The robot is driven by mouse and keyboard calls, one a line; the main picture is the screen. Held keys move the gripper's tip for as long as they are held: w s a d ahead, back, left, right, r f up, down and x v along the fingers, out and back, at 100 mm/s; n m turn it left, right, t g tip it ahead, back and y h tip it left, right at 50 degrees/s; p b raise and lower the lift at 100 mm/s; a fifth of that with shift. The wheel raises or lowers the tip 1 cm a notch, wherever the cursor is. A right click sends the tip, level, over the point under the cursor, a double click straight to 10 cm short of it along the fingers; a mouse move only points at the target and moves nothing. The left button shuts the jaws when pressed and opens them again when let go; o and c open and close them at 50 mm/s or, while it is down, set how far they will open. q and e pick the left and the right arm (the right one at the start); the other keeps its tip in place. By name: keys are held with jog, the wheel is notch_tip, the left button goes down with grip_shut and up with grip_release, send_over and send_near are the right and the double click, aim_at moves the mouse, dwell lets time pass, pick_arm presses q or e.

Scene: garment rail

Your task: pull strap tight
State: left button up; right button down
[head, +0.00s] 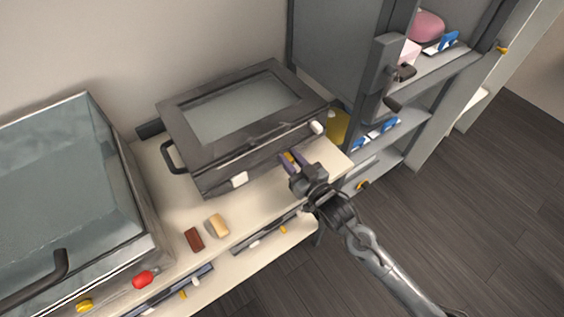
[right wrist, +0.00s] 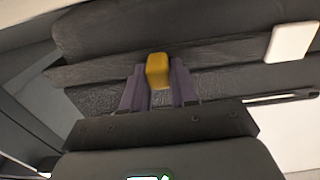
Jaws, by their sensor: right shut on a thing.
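My right gripper (head: 291,160) is at the front right of a dark case with a glass top (head: 190,132), on the pale counter. It is shut on a small yellow tab, which shows between the two purple fingers in the right wrist view (right wrist: 158,70). Behind the tab in that view is the dark front of the case. No length of strap can be made out; whether the tab belongs to one I cannot tell. My left gripper is not in view.
A large glass-topped box (head: 60,190) stands at the left. A brown block (head: 194,239), a tan block (head: 218,226) and a red object (head: 145,279) lie on the counter (head: 180,205). A grey shelf unit (head: 405,120) stands at the right. The floor (head: 500,220) is clear.

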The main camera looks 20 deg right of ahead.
jog(key=c, duration=1.1)
grip_release()
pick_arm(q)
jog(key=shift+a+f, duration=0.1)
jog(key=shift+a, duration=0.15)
pick_arm(e)
jog(key=shift+o, duration=0.7)
jog(key=shift+a, duration=0.1)
jog(key=shift+s, duration=0.1)
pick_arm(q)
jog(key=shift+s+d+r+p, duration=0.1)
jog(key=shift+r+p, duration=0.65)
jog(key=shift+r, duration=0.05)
pick_arm(e)
jog(key=s+d, duration=0.2)
jog(key=s, duration=0.8)
jog(key=shift+s, duration=0.2)
